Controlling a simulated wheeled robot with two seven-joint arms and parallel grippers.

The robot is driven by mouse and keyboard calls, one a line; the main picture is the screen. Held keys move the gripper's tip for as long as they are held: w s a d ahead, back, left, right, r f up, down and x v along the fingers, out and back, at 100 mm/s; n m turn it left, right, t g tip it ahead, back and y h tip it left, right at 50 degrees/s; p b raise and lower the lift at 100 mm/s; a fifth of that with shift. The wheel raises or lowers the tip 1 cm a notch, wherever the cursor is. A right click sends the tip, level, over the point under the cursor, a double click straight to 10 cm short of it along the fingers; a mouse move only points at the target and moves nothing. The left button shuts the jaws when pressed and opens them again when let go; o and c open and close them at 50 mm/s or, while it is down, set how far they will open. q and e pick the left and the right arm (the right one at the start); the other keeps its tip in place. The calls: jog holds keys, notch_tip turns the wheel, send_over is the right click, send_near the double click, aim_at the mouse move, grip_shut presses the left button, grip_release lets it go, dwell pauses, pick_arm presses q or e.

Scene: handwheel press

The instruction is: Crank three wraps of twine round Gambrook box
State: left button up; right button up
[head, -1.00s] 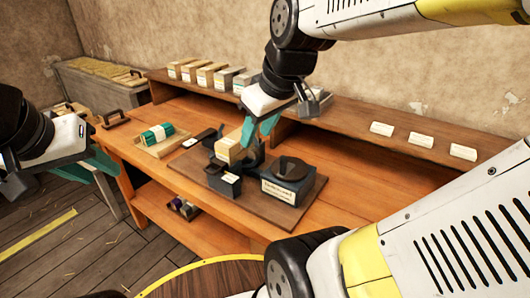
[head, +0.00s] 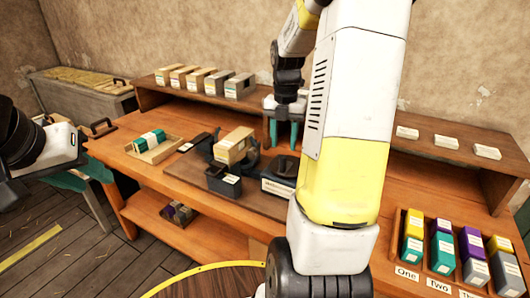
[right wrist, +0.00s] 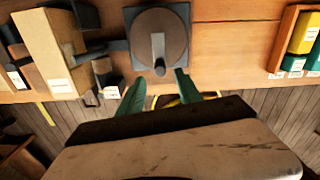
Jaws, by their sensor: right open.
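A tan box (head: 235,146) sits in the dark press on a brown board on the bench. It also shows at the left of the right wrist view (right wrist: 48,48). The dark round handwheel (right wrist: 160,40) with its upright grey crank knob lies just beyond my right fingertips in that view; in the head view my right arm hides most of it. My right gripper (head: 283,134) is open and empty, pointing down behind the press; its green fingers also show apart in the wrist view (right wrist: 159,87). My left gripper (head: 80,176) is open and empty beside the bench's left end.
Several boxes (head: 203,80) line the back shelf, with white labelled blocks (head: 445,142) at its right. A tray of green items (head: 153,146) lies on the bench's left. A rack (head: 431,271) of coloured blocks, marked One and Two, stands at right.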

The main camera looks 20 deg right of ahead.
aim_at(283, 156)
notch_tip(283, 156, down, 7)
jog(key=shift+f, duration=0.15)
jog(key=shift+c, duration=0.2)
grip_shut()
